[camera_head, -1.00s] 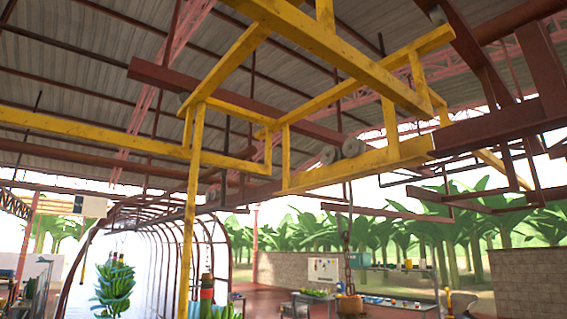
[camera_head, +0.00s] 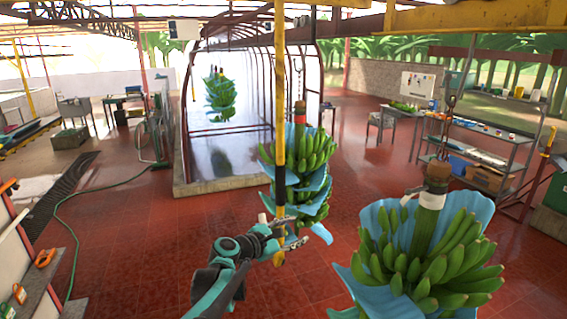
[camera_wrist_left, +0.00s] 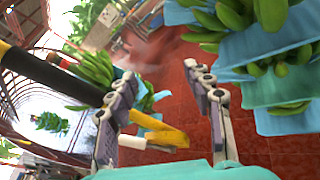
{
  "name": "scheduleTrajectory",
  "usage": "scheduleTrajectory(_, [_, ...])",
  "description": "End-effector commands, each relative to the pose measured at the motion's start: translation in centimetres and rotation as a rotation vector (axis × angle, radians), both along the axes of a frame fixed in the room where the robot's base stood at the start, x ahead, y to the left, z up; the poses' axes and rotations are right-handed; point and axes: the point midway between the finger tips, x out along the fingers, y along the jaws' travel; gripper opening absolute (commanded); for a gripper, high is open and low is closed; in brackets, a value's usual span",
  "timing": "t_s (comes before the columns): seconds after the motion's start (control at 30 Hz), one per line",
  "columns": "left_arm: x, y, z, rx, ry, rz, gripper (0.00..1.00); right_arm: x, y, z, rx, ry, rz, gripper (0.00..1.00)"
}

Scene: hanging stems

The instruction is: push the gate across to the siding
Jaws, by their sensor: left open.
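The gate's yellow overhead beam (camera_head: 470,20) crosses the top right of the head view. A yellow pole (camera_head: 281,110) hangs down in the middle, with black and yellow bands near its lower end. My left gripper (camera_head: 282,234) is open at the pole's lower end. In the left wrist view, my open fingers (camera_wrist_left: 165,110) show with the pole's black part (camera_wrist_left: 50,76) crossing behind the left finger and a yellow piece (camera_wrist_left: 165,135) showing between them. I cannot tell whether they touch it. The siding cannot be made out clearly. My right gripper is out of view.
Banana bunches with blue sheets hang close: one (camera_head: 440,250) at front right, another (camera_head: 312,150) just behind the pole. A third (camera_head: 220,95) hangs by the arched tunnel. A shelf rack (camera_head: 480,150) stands right. Red tiled floor (camera_head: 130,235) is open at left.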

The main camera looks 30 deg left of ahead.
Motion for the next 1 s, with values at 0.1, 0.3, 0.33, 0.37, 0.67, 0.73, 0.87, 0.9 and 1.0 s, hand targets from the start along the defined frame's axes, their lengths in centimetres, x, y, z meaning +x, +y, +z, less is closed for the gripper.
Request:
scheduleTrajectory(0.1, [2.0, 6.7, 4.4, -0.305, -0.061, 0.126, 0.51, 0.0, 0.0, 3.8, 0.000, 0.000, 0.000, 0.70])
scheduleTrajectory(0.3, [2.8, 11.8, 6.3, -0.566, -0.121, 0.202, 0.51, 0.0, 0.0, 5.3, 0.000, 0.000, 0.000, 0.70])
scheduleTrajectory(0.33, [2.9, 12.0, 6.4, -0.579, -0.125, 0.204, 0.51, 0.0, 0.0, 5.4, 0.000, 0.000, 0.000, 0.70])
scheduleTrajectory(0.37, [3.1, 12.1, 6.4, -0.587, -0.127, 0.206, 0.51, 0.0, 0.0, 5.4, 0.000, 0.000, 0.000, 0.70])
scheduleTrajectory(0.67, [7.6, 11.5, 6.3, -0.589, -0.125, 0.203, 0.51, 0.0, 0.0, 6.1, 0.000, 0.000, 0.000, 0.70])
scheduleTrajectory(0.73, [8.6, 11.4, 6.3, -0.589, -0.126, 0.205, 0.51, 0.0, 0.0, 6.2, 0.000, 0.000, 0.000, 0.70])
scheduleTrajectory(0.87, [10.0, 11.2, 6.3, -0.588, -0.126, 0.204, 0.51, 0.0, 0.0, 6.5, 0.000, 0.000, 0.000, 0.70])
scheduleTrajectory(0.9, [10.2, 11.2, 6.3, -0.588, -0.125, 0.204, 0.51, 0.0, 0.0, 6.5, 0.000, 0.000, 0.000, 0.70])
scheduleTrajectory(1.0, [10.5, 11.2, 6.3, -0.588, -0.126, 0.206, 0.51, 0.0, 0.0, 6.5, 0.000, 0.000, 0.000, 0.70])
